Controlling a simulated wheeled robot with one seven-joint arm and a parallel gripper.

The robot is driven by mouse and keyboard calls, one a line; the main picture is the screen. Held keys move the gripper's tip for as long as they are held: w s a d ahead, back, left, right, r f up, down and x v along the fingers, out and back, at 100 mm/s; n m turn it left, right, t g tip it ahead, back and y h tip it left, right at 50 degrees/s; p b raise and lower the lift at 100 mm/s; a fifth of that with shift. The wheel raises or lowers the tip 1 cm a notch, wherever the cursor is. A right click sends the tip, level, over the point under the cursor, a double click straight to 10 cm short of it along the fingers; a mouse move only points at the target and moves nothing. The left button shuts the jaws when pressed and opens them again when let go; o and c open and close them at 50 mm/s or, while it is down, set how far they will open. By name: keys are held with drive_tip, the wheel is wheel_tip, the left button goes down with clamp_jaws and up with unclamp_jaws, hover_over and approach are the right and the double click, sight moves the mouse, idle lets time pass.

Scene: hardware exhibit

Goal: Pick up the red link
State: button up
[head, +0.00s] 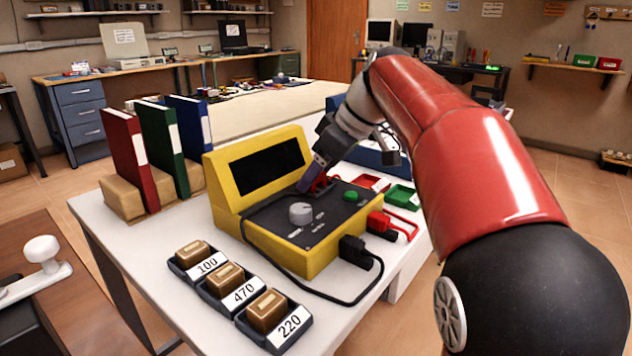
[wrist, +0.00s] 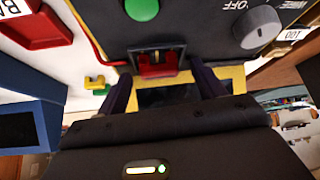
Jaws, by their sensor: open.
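The red link (wrist: 158,66) sits in a dark slotted holder on the panel of the yellow tester (wrist: 232,76), seen in the wrist view. In the head view a bit of the red link (head: 321,183) shows beside my fingers, mostly hidden. My gripper (wrist: 165,88) is open, with its two purple fingers apart on the left and right of the link. The link shows just beyond the fingertips; I cannot tell if they touch it. In the head view my gripper (head: 311,180) reaches down to the back right of the panel of the yellow tester (head: 318,262).
The panel carries a grey knob (head: 300,213) and a green button (head: 350,197). Red plugs (head: 378,220) and a black plug (head: 352,249) stick out at the right. Labelled trays with brown blocks (head: 226,276) stand in front. Binders (head: 167,140) stand left; a green tray (head: 402,196) lies right.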

drive_tip(key=c, duration=1.1)
